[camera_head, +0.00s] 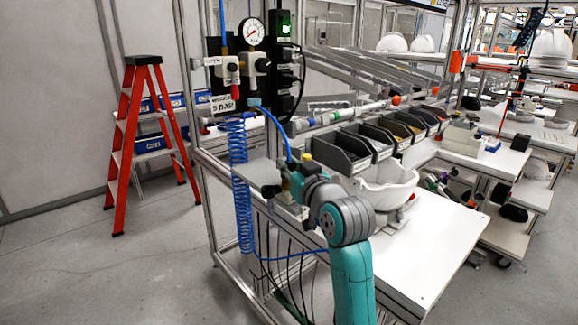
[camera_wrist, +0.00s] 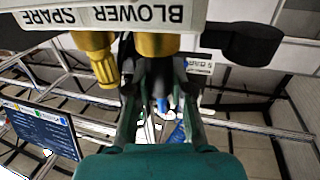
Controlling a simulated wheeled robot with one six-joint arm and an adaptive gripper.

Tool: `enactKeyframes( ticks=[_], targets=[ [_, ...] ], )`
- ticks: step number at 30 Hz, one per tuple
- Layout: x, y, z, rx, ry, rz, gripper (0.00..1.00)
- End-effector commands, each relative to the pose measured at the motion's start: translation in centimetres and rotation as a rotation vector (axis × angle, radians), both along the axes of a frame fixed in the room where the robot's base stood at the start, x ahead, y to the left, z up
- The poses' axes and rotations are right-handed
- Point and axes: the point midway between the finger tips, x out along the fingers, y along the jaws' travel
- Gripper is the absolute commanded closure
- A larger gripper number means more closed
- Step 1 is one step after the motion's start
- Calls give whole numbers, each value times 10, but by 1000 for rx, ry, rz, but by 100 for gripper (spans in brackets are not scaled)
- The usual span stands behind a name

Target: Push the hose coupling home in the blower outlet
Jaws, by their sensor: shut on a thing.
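In the wrist view the BLOWER brass outlet (camera_wrist: 157,44) hangs under a pale labelled block (camera_wrist: 110,14), which appears upside down. The SPARE brass outlet (camera_wrist: 96,58) is beside it on the left. My gripper (camera_wrist: 160,82) is right below the blower outlet, its two dark fingers either side of a dark hose coupling (camera_wrist: 160,88). Blue hose (camera_wrist: 164,107) shows below the coupling. The fingers hide most of the coupling, and I cannot tell how far it sits in the outlet. In the head view my gripper (camera_head: 284,185) is at the bench's left end, partly hidden.
A white helmet shell (camera_head: 385,187) is on the bench (camera_head: 440,235) to the right, with dark bins (camera_head: 340,150) behind. A coiled blue hose (camera_head: 238,185) hangs beside the frame post at left. A pressure gauge (camera_head: 252,31) and valves are above. A red stepladder (camera_head: 140,130) stands far left.

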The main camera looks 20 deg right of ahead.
Motion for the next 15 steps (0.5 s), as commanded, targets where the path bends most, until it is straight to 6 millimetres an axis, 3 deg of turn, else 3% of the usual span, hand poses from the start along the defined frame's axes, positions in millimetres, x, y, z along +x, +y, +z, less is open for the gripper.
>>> enactKeyframes(
  ticks=[1, 2, 5, 15],
  targets=[
    [0, 0, 0, 0, 0, 0, 100],
    [0, 0, 0, 0, 0, 0, 74],
    [0, 0, 0, 0, 0, 0, 50],
    [-2, 0, 0, 0, 0, 0, 50]
  ],
)
